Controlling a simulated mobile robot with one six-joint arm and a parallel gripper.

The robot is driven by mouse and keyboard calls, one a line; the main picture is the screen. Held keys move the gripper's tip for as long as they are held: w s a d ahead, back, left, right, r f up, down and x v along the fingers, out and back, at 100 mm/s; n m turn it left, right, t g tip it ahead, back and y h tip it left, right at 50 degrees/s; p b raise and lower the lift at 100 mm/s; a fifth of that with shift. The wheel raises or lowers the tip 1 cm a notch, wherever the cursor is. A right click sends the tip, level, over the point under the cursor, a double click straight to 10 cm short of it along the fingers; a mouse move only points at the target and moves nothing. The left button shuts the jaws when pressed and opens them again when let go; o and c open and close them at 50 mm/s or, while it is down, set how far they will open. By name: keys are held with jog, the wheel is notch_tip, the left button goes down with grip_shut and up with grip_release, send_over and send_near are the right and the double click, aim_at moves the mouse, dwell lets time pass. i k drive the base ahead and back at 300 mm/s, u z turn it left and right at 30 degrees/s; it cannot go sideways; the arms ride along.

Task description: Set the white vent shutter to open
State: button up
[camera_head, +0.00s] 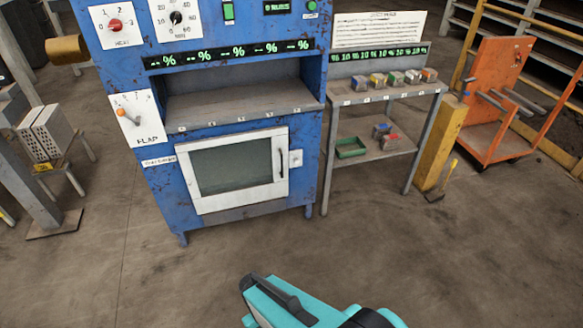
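A white panel marked FLAP (139,120) is on the left front of the blue machine (160,185), with a numbered scale and a lever with an orange knob (121,112). The knob is at the left end of its visible travel. I see no part labelled as a vent shutter and cannot tell if this flap is it. Lower down, a white-framed oven door (236,170) with a dark handle at its right is shut. A teal and black part of my arm shows at the bottom edge, well apart from the machine. No gripper fingers can be made out.
Two dials, a red knob (115,24) and a black knob (175,17), sit above a percent display. A metal rack (384,94) with small samples stands at right, beside a yellow post (440,145) and an orange cart (495,85). Open floor lies in front.

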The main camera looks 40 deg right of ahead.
aim_at(295, 155)
jog(key=u, duration=0.7)
jog(key=i, duration=0.5)
jog(key=k, duration=0.6)
jog(key=z, duration=0.15)
jog(key=i, duration=0.6)
jog(key=u, duration=0.05)
